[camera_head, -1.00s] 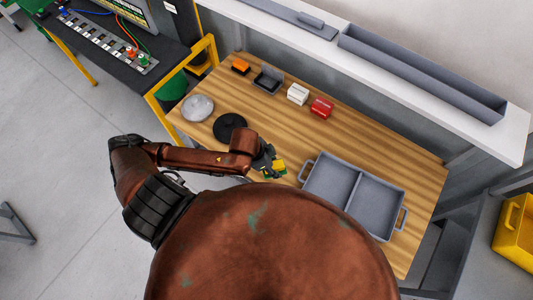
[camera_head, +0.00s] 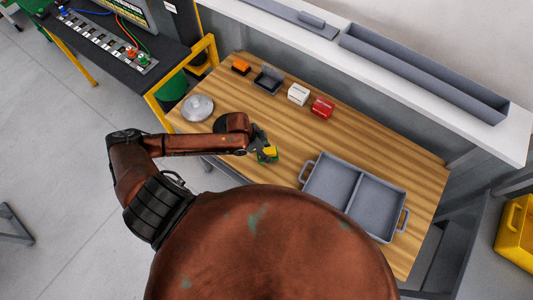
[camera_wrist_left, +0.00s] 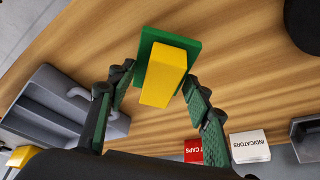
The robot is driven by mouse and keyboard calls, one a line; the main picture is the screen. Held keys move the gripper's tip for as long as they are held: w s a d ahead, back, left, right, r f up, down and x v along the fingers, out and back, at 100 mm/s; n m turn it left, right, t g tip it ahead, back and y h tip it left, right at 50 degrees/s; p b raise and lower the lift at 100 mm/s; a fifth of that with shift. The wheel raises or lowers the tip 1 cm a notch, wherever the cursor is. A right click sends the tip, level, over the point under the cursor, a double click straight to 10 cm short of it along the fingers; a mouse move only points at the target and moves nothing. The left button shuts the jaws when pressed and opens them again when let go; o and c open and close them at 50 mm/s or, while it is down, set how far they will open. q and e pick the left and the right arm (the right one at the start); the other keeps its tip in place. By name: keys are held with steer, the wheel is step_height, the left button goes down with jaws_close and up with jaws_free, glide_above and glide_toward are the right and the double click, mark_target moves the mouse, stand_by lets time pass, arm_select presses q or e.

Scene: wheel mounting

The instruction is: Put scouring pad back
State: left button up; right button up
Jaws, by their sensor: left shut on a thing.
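The scouring pad (camera_head: 270,152) has a yellow block on a green layer. My left gripper (camera_head: 262,145) is shut on it, above the wooden table to the left of the grey two-part tray (camera_head: 311,177). In the left wrist view the pad (camera_wrist_left: 165,72) sits between the two fingertips, yellow side towards the camera. I cannot tell how high it is above the wood. My right gripper is not in view.
Along the back are an orange item (camera_head: 241,67), an open grey box (camera_head: 267,85), a white box (camera_head: 298,94) and a red box (camera_head: 321,107). A silver disc (camera_head: 198,107) lies at left; my arm partly hides a black disc (camera_head: 234,119). The table's middle is clear.

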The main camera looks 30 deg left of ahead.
arm_select(q)
steer(key=shift+w+a+f, duration=0.1)
steer(key=shift+w+f, duration=0.05)
steer(key=shift+f, duration=0.1)
steer(key=shift+w+a+f, duration=0.1)
steer(key=shift+w+f, duration=0.05)
steer(key=shift+f, duration=1.55)
steer(key=shift+f, duration=0.15)
steer(key=o, duration=1.3)
steer(key=v, duration=1.2)
steer(key=shift+p, duration=0.35)
